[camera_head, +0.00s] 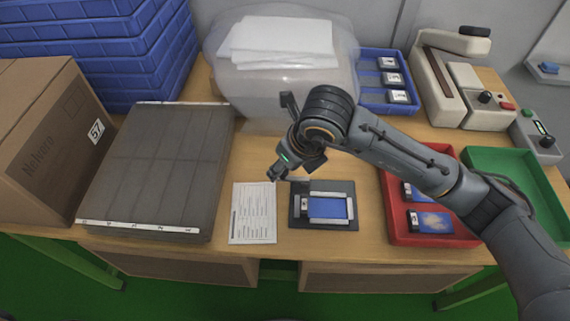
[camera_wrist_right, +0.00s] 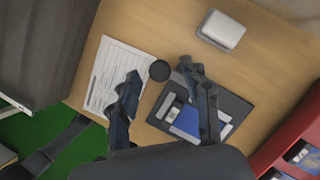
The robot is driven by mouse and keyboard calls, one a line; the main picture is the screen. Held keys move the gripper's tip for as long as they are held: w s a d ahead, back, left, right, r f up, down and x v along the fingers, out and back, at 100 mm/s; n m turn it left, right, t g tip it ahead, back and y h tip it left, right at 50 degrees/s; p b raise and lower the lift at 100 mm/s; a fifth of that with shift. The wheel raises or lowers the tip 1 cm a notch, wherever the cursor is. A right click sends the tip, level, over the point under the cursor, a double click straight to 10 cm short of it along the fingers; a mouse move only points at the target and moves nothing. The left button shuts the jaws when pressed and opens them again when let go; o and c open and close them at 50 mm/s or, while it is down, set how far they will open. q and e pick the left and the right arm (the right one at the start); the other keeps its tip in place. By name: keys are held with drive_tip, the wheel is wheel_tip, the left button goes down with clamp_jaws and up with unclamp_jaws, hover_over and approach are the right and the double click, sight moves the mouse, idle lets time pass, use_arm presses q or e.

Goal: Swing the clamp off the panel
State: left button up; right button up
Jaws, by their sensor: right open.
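The panel (camera_head: 326,208) is a blue rectangle lying in a dark fixture plate (camera_head: 297,220) on the table, with pale bars along its edges. In the right wrist view the panel (camera_wrist_right: 187,122) lies below the right finger, which partly hides it. A pale clamp bar (camera_head: 331,195) lies along the panel's far edge; its pivot is not clear. My right gripper (camera_wrist_right: 159,69) is open and empty, above the table beside the fixture, with its fingers spread. It is partly hidden by my right arm in the head view. My left gripper is not in view.
A printed sheet (camera_head: 253,213) lies left of the fixture. A red tray (camera_head: 398,235) with cards stands right, beside a green tray (camera_head: 505,163). A large grey slab (camera_head: 160,165) and a cardboard box (camera_head: 45,140) fill the left. A pale block (camera_wrist_right: 221,30) stands behind the fixture.

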drive_tip(key=v, duration=1.1)
